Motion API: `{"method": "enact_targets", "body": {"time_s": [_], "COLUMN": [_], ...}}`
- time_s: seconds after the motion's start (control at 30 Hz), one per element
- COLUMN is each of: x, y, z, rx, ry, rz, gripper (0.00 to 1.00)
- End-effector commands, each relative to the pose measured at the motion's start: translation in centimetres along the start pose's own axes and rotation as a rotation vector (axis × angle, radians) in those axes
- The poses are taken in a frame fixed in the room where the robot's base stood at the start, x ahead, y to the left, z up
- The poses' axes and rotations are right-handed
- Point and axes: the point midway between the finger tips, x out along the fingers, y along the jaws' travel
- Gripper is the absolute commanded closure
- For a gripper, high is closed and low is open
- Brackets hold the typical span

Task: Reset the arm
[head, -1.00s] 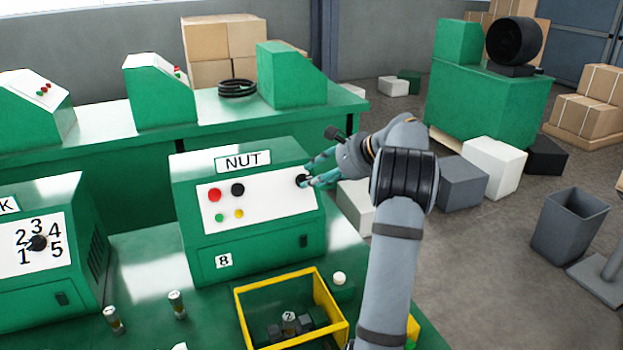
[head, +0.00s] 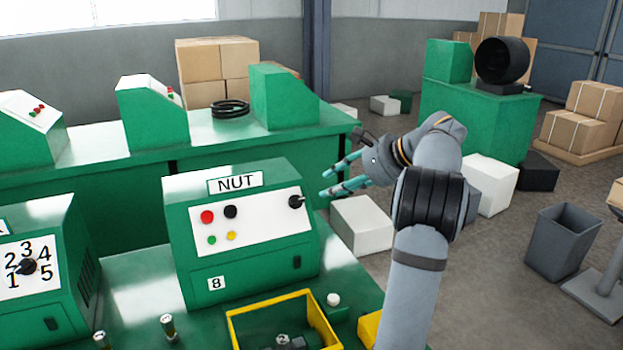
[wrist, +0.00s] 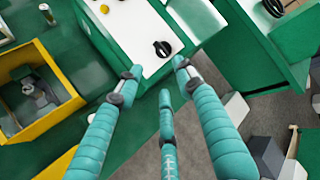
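My gripper (head: 338,178) is at the end of my raised arm, right of the green NUT machine (head: 188,240) in the head view. Its teal fingers are spread apart with nothing between them, and they point left toward the machine. The black rotary knob (head: 296,202) at the right of the white panel (head: 262,228) stands clear of the fingers. In the wrist view the fingers (wrist: 158,80) are open, and the knob (wrist: 162,48) lies beyond their tips, apart from them.
A yellow-rimmed bin (head: 270,305) with small dark parts sits in front of the machine. A second green machine (head: 40,268) with a numbered dial is at left. A green bench (head: 240,150) runs behind. White boxes (head: 362,225) and a grey waste bin (head: 566,243) stand on the floor at right.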

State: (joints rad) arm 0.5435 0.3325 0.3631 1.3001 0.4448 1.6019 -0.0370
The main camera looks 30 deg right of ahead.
Motion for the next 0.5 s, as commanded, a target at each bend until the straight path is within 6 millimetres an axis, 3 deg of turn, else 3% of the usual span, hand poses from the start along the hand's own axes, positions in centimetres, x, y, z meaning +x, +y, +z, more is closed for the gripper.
{"method": "enact_targets", "body": {"time_s": [0.17,0.5], "x": [1.6,8.1], "y": [0.1,0.1], "z": [0.1,0.1], "rx": [0.001,0.001], "ry": [-0.004,-0.004], "rz": [0.002,0.003], "gripper": [0.62,0.62]}}
